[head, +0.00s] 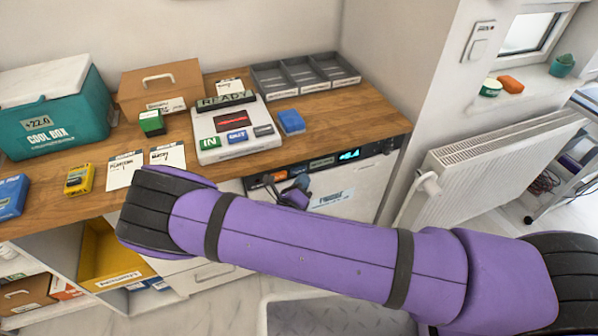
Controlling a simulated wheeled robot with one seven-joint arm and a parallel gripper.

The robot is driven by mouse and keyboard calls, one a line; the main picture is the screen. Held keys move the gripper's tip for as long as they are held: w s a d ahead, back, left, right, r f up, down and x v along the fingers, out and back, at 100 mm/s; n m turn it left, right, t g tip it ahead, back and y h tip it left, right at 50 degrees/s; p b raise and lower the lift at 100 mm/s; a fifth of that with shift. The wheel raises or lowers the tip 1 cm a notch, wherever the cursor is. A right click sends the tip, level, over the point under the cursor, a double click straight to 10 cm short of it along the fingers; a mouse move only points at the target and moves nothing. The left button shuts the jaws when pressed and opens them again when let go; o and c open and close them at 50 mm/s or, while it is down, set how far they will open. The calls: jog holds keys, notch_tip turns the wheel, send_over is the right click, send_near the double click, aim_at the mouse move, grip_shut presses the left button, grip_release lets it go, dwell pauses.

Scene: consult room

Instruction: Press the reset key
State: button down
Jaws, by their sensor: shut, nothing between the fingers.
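A white console (259,142) with a "READY" sign stands on the wooden counter. Its front row has a green "IN" key (210,142), a blue key (237,136) and a grey key (263,131). Below the counter edge, a dark control panel (379,150) has a lit blue display and an orange key (280,176). No reset lettering is readable on any key. My gripper (301,183) shows small and dark, shut and empty, in front of this panel near the orange key. My purple arm hides part of the panel front; I cannot tell whether the gripper touches it.
The counter (355,116) holds a teal cool box (55,118), a cardboard box (160,86), a grey divided tray (305,73), a blue block (291,122) and several small boxes and cards. A white radiator (500,165) stands at right. An open yellow bin (112,255) sits below left.

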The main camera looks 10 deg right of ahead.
jog(key=shift+s, duration=0.25)
jog(key=shift+s+d, duration=0.1)
jog(key=s, duration=0.2)
jog(key=s+d, duration=0.1)
jog(key=s, duration=0.1)
jog(key=shift+s+d, duration=0.1)
jog(key=shift+s, duration=0.25)
dwell(0.8)
